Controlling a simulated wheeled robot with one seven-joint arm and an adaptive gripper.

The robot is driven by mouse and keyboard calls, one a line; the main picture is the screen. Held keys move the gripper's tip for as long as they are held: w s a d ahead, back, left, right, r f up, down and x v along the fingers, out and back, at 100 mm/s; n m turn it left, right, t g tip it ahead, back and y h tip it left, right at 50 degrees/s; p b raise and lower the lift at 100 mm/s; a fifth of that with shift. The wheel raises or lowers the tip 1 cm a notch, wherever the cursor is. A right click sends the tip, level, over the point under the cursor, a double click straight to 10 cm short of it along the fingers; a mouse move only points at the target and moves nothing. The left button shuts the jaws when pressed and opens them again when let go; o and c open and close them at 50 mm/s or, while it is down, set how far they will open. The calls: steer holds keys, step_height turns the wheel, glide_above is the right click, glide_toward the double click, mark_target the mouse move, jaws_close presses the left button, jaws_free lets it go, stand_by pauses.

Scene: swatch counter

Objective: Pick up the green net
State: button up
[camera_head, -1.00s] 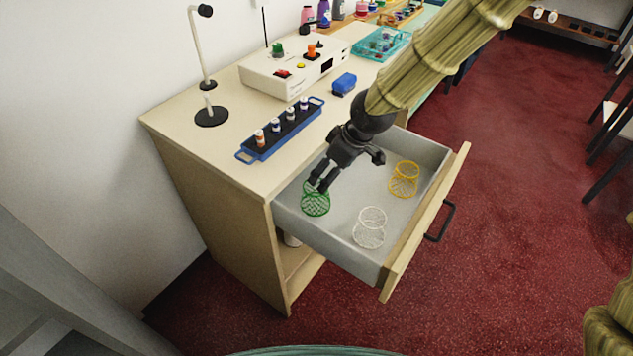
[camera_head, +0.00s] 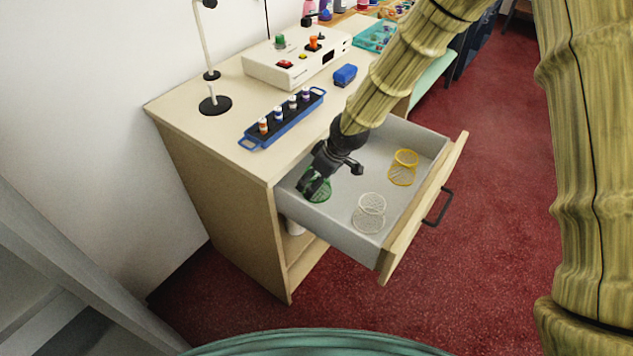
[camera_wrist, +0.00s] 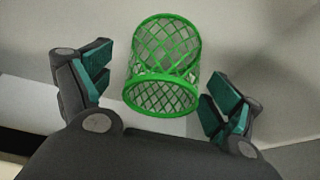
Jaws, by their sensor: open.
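The green net (camera_wrist: 163,66) is a small open mesh cylinder. In the wrist view it lies between and a little beyond the fingers of my gripper (camera_wrist: 158,92), with a finger on each side and visible space beside each. In the head view the green net (camera_head: 321,194) stands in the open drawer's left part, partly hidden behind my gripper (camera_head: 314,188). My gripper is open and reaches down into the drawer at the net. I cannot tell the exact height of the fingertips.
The open grey drawer (camera_head: 345,216) also holds a white net (camera_head: 369,213) and a yellow net (camera_head: 403,168), to the right of the green one. Its walls surround my gripper. On the counter are a blue tray of small bottles (camera_head: 284,119), a blue block (camera_head: 345,75) and a control box (camera_head: 297,60).

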steer(key=shift+s+a+r, duration=0.1)
steer(key=c, duration=0.6)
steer(key=shift+c, duration=1)
steer(key=shift+r, duration=0.1)
